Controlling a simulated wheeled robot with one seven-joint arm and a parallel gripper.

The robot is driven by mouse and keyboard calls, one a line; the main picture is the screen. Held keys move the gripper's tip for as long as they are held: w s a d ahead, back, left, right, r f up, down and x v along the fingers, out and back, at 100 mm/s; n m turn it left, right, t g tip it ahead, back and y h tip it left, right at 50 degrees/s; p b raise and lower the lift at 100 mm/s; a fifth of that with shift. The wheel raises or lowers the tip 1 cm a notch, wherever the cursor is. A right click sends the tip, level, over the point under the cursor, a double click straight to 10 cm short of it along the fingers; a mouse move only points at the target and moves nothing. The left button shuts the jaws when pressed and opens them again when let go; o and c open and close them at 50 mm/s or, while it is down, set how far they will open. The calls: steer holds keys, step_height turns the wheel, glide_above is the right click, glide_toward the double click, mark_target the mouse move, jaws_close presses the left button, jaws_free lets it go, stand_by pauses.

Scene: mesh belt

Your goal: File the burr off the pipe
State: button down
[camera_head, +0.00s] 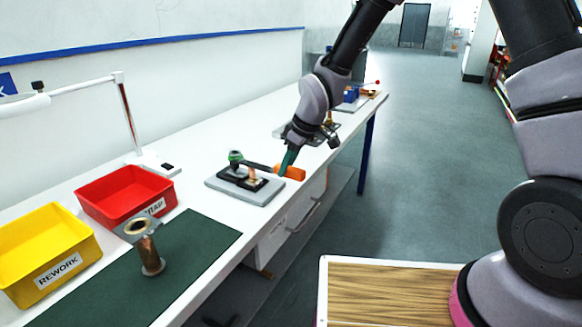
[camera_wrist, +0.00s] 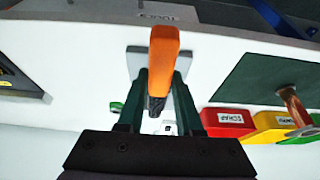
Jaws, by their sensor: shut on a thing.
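The pipe (camera_head: 148,252) is copper-brown, with a wide ring at its top and a flange at its foot. It stands on the green mat, and it also shows at the right of the wrist view (camera_wrist: 292,104). The burr is too small to tell. My gripper (camera_head: 287,163) is shut on the orange handle (camera_head: 291,173) of what looks like the file. Its dark bar (camera_head: 258,167) runs left over a grey stand (camera_head: 262,194) with black blocks. In the wrist view the orange handle (camera_wrist: 164,55) lies between the green fingers.
A red scrap bin (camera_head: 100,205) and a yellow rework bin (camera_head: 25,265) stand left along the wall. A green mat (camera_head: 190,255) covers the near bench. A lamp (camera_head: 130,115) rises behind the bins. Other fixtures sit farther along the white bench (camera_head: 235,125).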

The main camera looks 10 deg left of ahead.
mark_target(276, 164)
steer(key=shift+w+a+f, duration=0.1)
steer(key=shift+w+a, duration=0.25)
steer(key=shift+a, duration=0.45)
steer(key=shift+w+a, duration=0.3)
steer(key=shift+a, duration=0.5)
steer(key=shift+s+d, duration=0.35)
steer(key=shift+d, duration=0.45)
steer(key=shift+s+d, duration=0.3)
steer(key=shift+d, duration=0.5)
steer(key=shift+s+d, duration=0.35)
steer(key=shift+d, duration=0.45)
steer(key=shift+w+a, duration=0.35)
steer(key=shift+a, duration=0.45)
steer(key=shift+w+a, duration=0.3)
steer(key=shift+a, duration=0.5)
steer(key=shift+w+a, duration=0.35)
steer(key=shift+a, duration=0.45)
steer(key=shift+s+d, duration=0.35)
steer(key=shift+d, duration=0.45)
steer(key=shift+s+d, duration=0.3)
steer(key=shift+d, duration=0.5)
steer(key=shift+s+d, duration=0.35)
steer(key=shift+d, duration=0.45)
steer(key=shift+w+a, duration=0.35)
steer(key=shift+a, duration=0.55)
